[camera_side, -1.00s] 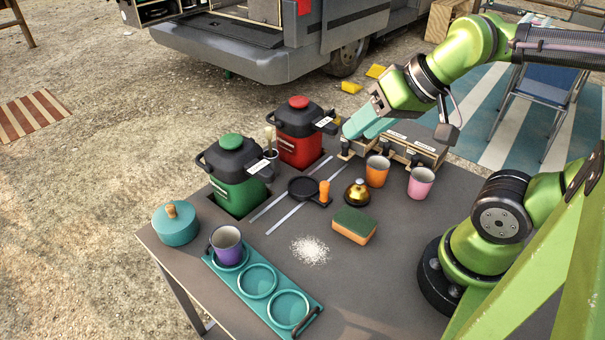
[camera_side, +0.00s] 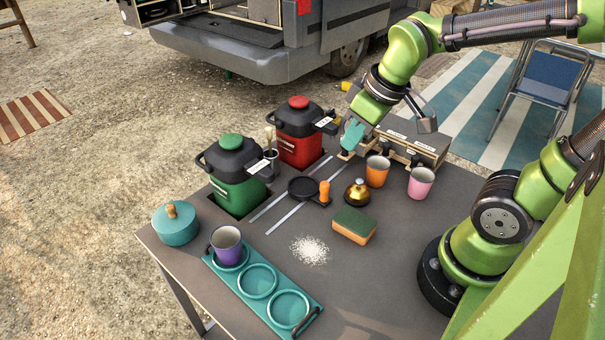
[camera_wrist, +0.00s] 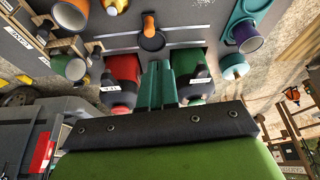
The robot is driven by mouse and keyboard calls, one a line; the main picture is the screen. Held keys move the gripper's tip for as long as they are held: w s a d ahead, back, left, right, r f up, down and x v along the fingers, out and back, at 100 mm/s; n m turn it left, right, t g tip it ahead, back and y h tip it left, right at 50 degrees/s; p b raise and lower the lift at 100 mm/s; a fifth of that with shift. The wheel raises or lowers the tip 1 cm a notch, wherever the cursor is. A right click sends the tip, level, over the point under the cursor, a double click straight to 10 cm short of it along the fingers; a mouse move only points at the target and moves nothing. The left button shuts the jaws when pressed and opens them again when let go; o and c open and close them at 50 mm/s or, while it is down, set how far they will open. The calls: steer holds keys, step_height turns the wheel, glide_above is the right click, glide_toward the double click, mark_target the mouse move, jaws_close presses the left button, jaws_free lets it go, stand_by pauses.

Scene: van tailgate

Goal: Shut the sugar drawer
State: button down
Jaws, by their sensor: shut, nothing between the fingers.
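The wooden drawer unit (camera_side: 425,141) with a dark top and small labels stands at the back right of the table. At its left end a pale wooden drawer (camera_side: 344,156) appears to stick out, mostly hidden behind my gripper. In the wrist view a wooden drawer part (camera_wrist: 90,47) juts from the unit at the left. The labels are too small to read surely. My gripper (camera_side: 346,148) has teal fingers, shut and empty, pointing down at the unit's left end. In the wrist view the fingers (camera_wrist: 157,68) are to the right of the drawer; contact cannot be told.
Close by are the red canister (camera_side: 300,150), an orange cup (camera_side: 377,176) and a pink cup (camera_side: 421,188). A green canister (camera_side: 238,195), small pan (camera_side: 303,188), gold bell (camera_side: 357,197) and sponge (camera_side: 354,228) stand farther left and forward.

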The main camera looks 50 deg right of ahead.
steer(key=w+d+f+n+g+h, duration=0.1)
steer(key=w+d+f+n, duration=0.3)
steer(key=n, duration=0.7)
steer(key=w+d+f+n+g+h, duration=0.1)
steer(key=w+d+f+n+h, duration=0.2)
steer(key=d+f+n, duration=0.5)
steer(key=w+n, duration=0.1)
steer(key=n, duration=0.2)
steer(key=shift+w+f, duration=0.3)
steer(key=shift+w, duration=0.1)
steer(key=shift+d, duration=0.15)
steer(key=d, duration=0.7)
steer(key=shift+d, duration=0.3)
